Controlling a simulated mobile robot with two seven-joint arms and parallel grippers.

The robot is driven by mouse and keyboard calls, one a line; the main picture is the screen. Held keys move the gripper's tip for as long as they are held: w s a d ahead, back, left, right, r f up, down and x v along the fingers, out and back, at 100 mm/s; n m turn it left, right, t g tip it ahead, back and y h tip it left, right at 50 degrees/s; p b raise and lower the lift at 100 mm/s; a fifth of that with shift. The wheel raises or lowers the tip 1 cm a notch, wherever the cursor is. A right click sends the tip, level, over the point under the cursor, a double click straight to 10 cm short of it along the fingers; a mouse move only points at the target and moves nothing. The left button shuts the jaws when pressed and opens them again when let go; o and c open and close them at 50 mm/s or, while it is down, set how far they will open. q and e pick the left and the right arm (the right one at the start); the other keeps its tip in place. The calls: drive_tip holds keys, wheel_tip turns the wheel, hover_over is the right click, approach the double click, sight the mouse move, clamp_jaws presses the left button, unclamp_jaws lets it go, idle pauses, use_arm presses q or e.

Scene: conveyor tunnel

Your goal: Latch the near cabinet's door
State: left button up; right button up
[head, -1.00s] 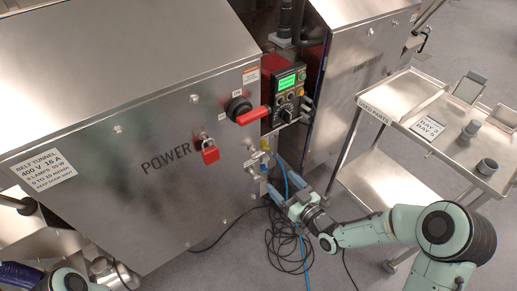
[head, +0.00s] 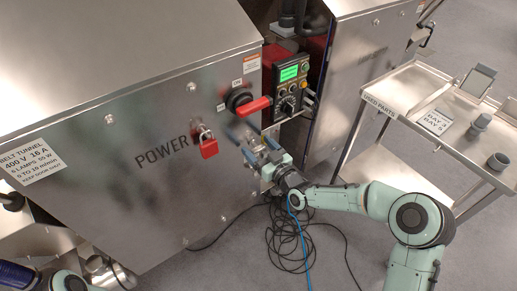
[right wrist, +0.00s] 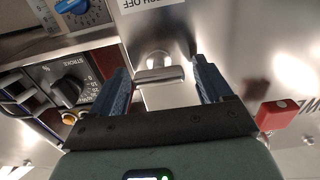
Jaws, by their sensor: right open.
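The near cabinet's steel door (head: 110,190) carries the word POWER, a red rotary handle (head: 252,106) and a red padlock (head: 208,146). My right gripper (head: 258,150) is at the door's right edge, below the red handle. In the right wrist view my open right gripper (right wrist: 163,85) has one blue finger on each side of a metal T-shaped latch handle (right wrist: 160,75), with gaps visible. The gripper hides this latch in the head view. The padlock also shows in the right wrist view (right wrist: 276,114). My left gripper is out of view.
A control box with a green screen (head: 290,75) stands just right of the door edge; its black knob (right wrist: 67,90) is close to the fingers. Cables (head: 290,240) lie on the floor below. A used-parts trolley (head: 400,90) stands at the right.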

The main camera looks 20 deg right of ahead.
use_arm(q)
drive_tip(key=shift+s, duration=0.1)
use_arm(e)
drive_tip(key=shift+w+a, duration=0.1)
drive_tip(key=c, duration=1)
